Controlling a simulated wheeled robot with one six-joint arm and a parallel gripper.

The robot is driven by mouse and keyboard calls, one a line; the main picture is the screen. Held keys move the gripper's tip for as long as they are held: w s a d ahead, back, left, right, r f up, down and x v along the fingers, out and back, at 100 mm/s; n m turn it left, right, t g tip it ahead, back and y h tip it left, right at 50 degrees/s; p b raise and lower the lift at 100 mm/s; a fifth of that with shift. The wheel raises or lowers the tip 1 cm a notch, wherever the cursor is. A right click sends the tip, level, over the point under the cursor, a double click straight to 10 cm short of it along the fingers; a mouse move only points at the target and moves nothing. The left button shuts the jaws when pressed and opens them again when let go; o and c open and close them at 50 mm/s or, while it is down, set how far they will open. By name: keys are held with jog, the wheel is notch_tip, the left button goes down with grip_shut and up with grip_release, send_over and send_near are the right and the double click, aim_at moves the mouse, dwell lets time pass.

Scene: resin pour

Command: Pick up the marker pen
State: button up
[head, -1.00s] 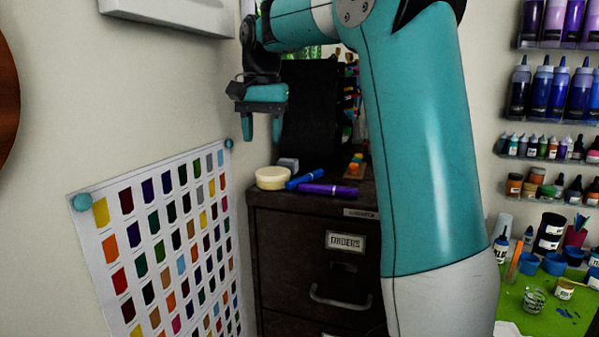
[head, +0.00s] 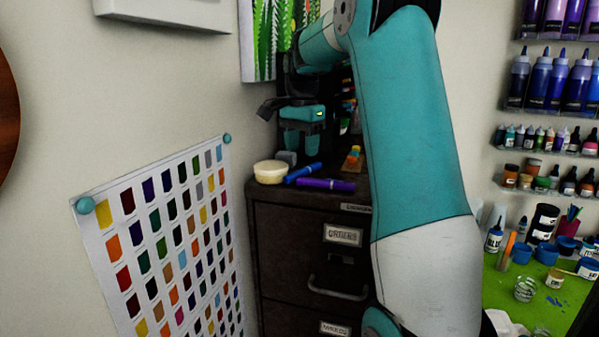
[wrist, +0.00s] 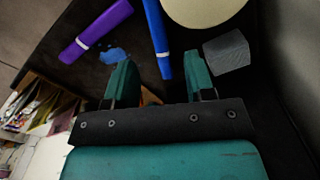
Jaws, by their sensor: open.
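Two pens lie on the dark filing cabinet top: a blue one (head: 303,173) and a thicker purple one (head: 326,185). I cannot tell which is the marker pen. My gripper (head: 301,152) is open and empty, pointing down above the back of the cabinet top, behind the pens. In the wrist view the blue pen (wrist: 158,38) runs between my fingertips (wrist: 158,58), at their far side. The purple pen (wrist: 97,30), with a white band, lies left of it. Contact with my fingers does not show.
A round cream tub (head: 271,174) and a small grey block (wrist: 228,52) lie beside the blue pen. A blue smear (wrist: 112,56) marks the cabinet top. The wall with a colour chart (head: 165,235) stands close on the left. Orange and yellow items (head: 353,158) lie on the right.

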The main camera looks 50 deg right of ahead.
aim_at(303, 169)
jog(key=shift+d+f+p, duration=0.15)
jog(key=shift+f+p, duration=0.5)
jog(key=shift+f, duration=0.75)
jog(key=shift+d+f+p, duration=0.1)
jog(key=shift+f+p, duration=0.5)
jog(key=shift+f, duration=0.8)
grip_shut()
